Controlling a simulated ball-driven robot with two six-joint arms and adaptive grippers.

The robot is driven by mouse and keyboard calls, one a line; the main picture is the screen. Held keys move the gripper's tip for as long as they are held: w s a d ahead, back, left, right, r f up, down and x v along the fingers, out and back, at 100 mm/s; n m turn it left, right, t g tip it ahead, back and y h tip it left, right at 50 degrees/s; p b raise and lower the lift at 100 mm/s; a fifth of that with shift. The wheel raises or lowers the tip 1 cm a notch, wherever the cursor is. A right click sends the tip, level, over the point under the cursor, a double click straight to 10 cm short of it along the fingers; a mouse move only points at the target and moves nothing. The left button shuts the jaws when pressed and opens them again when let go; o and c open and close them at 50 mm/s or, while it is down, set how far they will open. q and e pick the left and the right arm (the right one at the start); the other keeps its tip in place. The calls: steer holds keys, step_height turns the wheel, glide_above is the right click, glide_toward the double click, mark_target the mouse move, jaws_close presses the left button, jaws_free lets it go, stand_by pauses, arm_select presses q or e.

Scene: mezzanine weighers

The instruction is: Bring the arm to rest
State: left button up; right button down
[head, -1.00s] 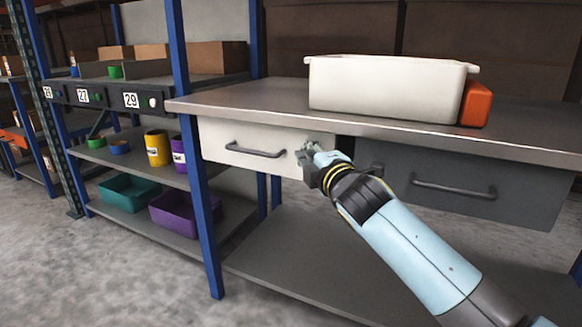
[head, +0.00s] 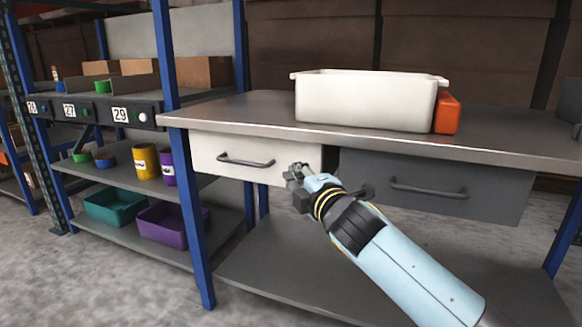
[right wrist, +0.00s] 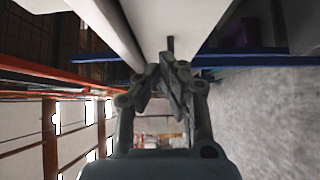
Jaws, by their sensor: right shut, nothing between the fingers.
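My right gripper (head: 297,172) is shut and empty in the head view. It is in front of the right part of the white drawer (head: 211,158), right of that drawer's dark handle (head: 245,161). Whether it touches the drawer front, I cannot tell. My light-blue right arm reaches in from the lower right and passes in front of the grey drawer (head: 508,193). In the right wrist view the fingers (right wrist: 172,62) are close together below a pale surface. My left gripper is not in view.
The workbench (head: 250,112) holds a white bin (head: 365,104) and an orange box (head: 447,113). A blue-posted rack on the left holds yellow (head: 146,162) and purple cups, a teal bin (head: 114,205) and a purple bin (head: 172,222). The floor in front is clear.

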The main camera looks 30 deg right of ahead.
steer(key=s+a, duration=0.1)
steer(key=s, duration=0.5)
steer(key=s+d+f+m+g, duration=0.1)
steer(key=s+f+m+g, duration=1.15)
steer(key=s+f, duration=1.95)
arm_select(q)
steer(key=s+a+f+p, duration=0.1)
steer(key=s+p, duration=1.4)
steer(key=p, duration=0.1)
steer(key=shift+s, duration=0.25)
arm_select(e)
steer(key=s+f+m+g, duration=0.2)
steer(key=s, duration=0.9)
steer(key=s+f+m+g+y, duration=0.1)
steer(key=s+f+g, duration=0.2)
steer(key=s, duration=0.8)
steer(key=shift+a+m, duration=0.3)
steer(key=shift+m, duration=0.05)
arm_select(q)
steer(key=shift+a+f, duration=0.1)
arm_select(e)
steer(key=shift+f, duration=0.1)
